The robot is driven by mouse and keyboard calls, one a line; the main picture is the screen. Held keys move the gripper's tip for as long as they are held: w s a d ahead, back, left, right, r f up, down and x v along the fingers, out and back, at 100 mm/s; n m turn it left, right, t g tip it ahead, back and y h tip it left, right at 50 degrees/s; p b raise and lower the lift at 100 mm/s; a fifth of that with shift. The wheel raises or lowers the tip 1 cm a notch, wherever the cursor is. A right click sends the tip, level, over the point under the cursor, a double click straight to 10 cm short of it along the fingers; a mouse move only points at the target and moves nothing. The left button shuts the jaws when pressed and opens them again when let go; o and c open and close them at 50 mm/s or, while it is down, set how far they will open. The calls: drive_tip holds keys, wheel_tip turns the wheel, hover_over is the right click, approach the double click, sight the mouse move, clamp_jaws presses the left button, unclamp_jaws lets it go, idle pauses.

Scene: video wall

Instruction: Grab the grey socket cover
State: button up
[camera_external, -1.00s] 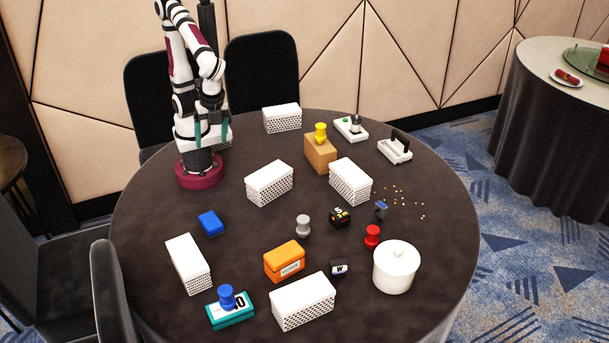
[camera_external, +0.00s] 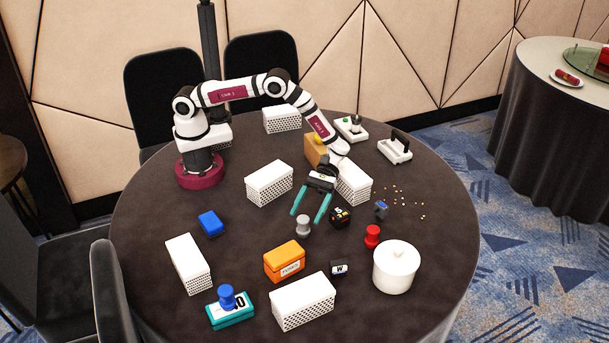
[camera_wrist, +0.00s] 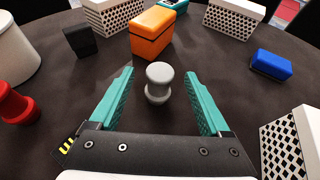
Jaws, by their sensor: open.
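The grey socket cover (camera_external: 303,226) is a small spool-shaped piece standing upright on the dark round table. In the wrist view the grey socket cover (camera_wrist: 158,84) appears centred between the two teal fingers, near their tips. My gripper (camera_external: 309,217) is open and empty, reaching down toward it from the back; the gripper also shows in the wrist view (camera_wrist: 160,80). No finger visibly touches the cover. Its exact height relative to the fingertips is hard to tell.
A black cube (camera_external: 340,217) stands close to the right finger. White perforated boxes (camera_external: 270,183) stand around, one beside my wrist. An orange box (camera_external: 284,261) lies in front, a blue block (camera_external: 210,223) to the left, a red spool (camera_external: 372,236) and a white pot (camera_external: 397,268) to the right.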

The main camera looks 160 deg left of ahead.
sight(300, 226)
drive_tip(key=x, duration=0.6)
drive_tip(key=shift+f, duration=0.25)
clamp_jaws()
